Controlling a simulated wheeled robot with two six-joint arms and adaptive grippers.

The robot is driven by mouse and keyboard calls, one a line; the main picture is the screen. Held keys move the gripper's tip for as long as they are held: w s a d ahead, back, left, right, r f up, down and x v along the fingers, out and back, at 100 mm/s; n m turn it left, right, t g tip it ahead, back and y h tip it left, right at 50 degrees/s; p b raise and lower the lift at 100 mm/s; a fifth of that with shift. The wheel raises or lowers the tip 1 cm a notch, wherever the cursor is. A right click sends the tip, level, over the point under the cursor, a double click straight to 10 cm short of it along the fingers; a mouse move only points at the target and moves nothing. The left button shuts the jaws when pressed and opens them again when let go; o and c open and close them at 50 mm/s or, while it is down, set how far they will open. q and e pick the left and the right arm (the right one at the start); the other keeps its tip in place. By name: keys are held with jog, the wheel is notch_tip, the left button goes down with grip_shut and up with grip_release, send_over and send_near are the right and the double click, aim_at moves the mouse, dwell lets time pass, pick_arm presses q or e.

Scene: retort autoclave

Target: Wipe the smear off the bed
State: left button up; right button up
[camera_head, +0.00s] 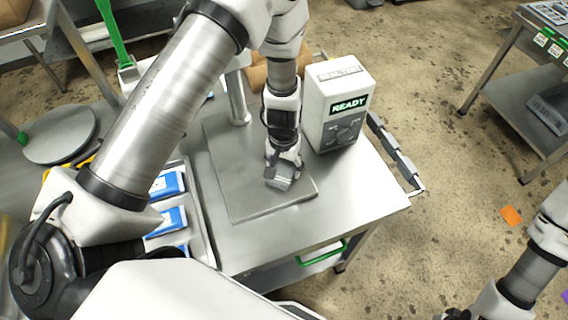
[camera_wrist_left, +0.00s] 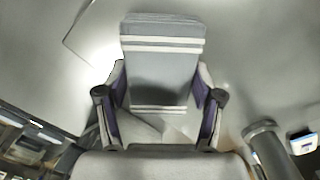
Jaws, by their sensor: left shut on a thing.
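My left gripper (camera_head: 284,168) is shut on a folded grey cloth (camera_head: 281,181) with pale stripes. The cloth also shows in the left wrist view (camera_wrist_left: 162,78), between the two fingers. The gripper points down over the right part of the bed (camera_head: 235,172), a flat grey plate on the steel table. The cloth is at or just above the bed; I cannot tell whether it touches. I see no clear smear; the cloth and arm hide part of the bed. My right arm shows at the lower right, its gripper cut off by the picture edge.
A post (camera_head: 237,100) rises at the bed's back edge. A tray (camera_head: 200,215) with blue-and-white packs lies left of the bed. The steel table (camera_head: 345,205) is clear in front and right.

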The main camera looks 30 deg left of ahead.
pick_arm(q)
notch_tip(320, 180, up, 3)
jog(key=shift+w+f+p, duration=0.1)
jog(key=shift+w+p, duration=0.05)
jog(key=shift+p, duration=0.15)
jog(key=shift+s+a+r+p, duration=0.1)
jog(key=shift+s+r+p, duration=0.1)
jog(key=shift+r+p, duration=0.4)
jog(key=shift+s+a+r+p, duration=0.1)
jog(key=shift+s+r+p, duration=0.2)
jog(key=shift+r, duration=0.35)
jog(key=shift+w+d+r+p, duration=0.1)
jog(key=shift+w+r+p, duration=0.1)
jog(key=shift+r+p, duration=0.3)
jog(key=shift+w+r+p, duration=0.15)
jog(key=shift+r+p, duration=0.35)
jog(key=shift+r, duration=0.25)
jog(key=shift+s+r+p, duration=0.1)
jog(key=shift+r+p, duration=0.15)
jog(key=shift+p, duration=0.05)
jog(key=shift+f, duration=0.1)
